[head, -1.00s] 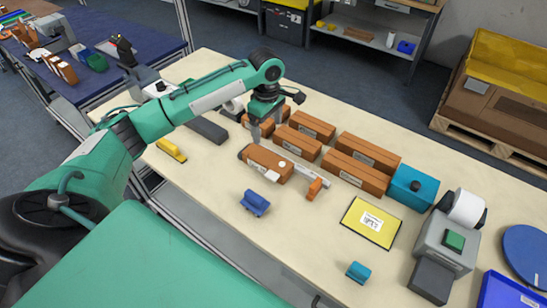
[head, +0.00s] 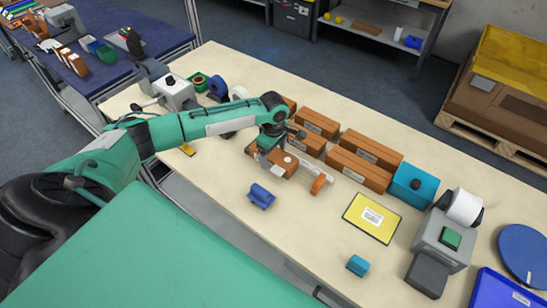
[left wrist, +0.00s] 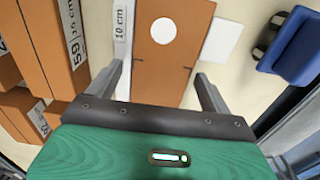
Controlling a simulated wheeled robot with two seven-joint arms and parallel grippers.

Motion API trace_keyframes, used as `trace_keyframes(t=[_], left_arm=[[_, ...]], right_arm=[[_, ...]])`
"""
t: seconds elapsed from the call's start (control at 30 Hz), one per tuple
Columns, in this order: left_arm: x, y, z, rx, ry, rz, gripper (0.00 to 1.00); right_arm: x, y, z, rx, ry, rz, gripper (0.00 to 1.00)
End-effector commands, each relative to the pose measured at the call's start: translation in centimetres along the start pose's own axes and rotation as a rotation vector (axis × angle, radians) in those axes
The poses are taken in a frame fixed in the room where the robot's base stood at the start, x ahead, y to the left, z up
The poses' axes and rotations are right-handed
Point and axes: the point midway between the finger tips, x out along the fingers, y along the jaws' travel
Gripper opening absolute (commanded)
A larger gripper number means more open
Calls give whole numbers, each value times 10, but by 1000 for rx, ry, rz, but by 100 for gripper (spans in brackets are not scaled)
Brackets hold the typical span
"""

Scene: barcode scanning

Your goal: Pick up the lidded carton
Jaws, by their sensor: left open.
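A brown carton (head: 285,167) with a round white seal lies on the cream table, in front of the row of other brown cartons. I take it as the lidded carton; its lid edges are hard to make out. It also shows in the left wrist view (left wrist: 165,60), with the white seal on top and a white label at its side. My left gripper (head: 267,158) is open and low over the carton's left part. In the left wrist view its fingers (left wrist: 160,85) stand on either side of the carton, with visible gaps. The right gripper is not in view.
Several brown cartons (head: 358,169) stand close behind. A white measuring bar with an orange block (head: 319,184) lies right beside the carton. A blue object (head: 261,196) lies in front, and a yellow labelled sheet (head: 372,217) to the right. The front table edge is mostly clear.

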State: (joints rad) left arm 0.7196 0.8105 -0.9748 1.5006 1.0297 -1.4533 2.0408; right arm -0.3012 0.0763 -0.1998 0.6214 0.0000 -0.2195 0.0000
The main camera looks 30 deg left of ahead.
Motion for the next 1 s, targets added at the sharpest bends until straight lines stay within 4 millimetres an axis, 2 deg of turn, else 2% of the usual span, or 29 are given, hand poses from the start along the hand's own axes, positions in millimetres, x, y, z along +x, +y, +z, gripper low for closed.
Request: trace_keyframes(t=[0.17, 0.4, 0.43, 0.77, 0.87, 1.0], left_arm=[[1, 0, 0, 0, 0, 0, 83], [0, 0, 0, 0, 0, 0, 38], [0, 0, 0, 0, 0, 0, 34], [-2, 0, 0, -1, 0, 1, 34], [-9, 1, -1, -1, 1, 2, 34], [-28, 1, -1, -1, 1, 4, 34]], right_arm=[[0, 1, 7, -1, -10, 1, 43], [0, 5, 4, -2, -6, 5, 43], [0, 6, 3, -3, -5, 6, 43], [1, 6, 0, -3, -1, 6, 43], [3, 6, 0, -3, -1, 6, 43], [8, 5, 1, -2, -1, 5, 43]])
